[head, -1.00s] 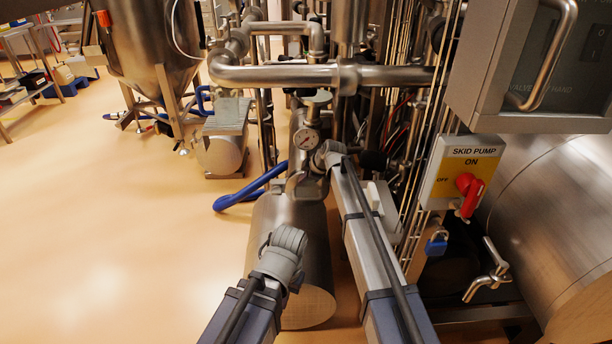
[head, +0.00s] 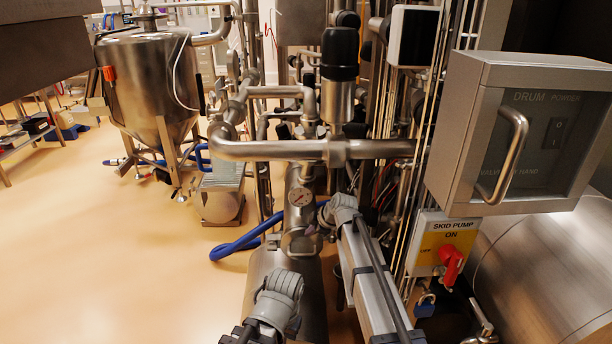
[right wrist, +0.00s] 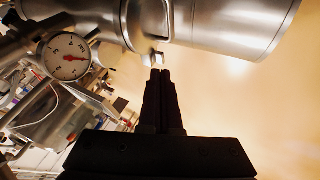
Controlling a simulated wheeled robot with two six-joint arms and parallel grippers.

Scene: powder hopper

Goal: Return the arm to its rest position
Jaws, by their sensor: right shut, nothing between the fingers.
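My right gripper (right wrist: 160,75) is shut and empty in the right wrist view, its dark fingers together in front of a pale floor. A steel cylinder (right wrist: 225,25) and a small metal fitting lie just beyond the fingertips in that picture; I cannot tell the exact gap. A round gauge (right wrist: 65,56) is to the left of the fingers. In the head view, my right arm (head: 375,285) reaches forward among the pipes beside the gauge (head: 300,197); its fingers are hard to make out there. My left arm (head: 277,298) shows at the bottom, its gripper out of view.
A grey control box (head: 465,130) with a handle juts out at right. Below it is the skid pump switch (head: 452,262) with a red handle. A horizontal steel pipe (head: 270,150) crosses above my arms. A steel hopper (head: 150,85) stands at back left. The floor (head: 100,250) at left is clear.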

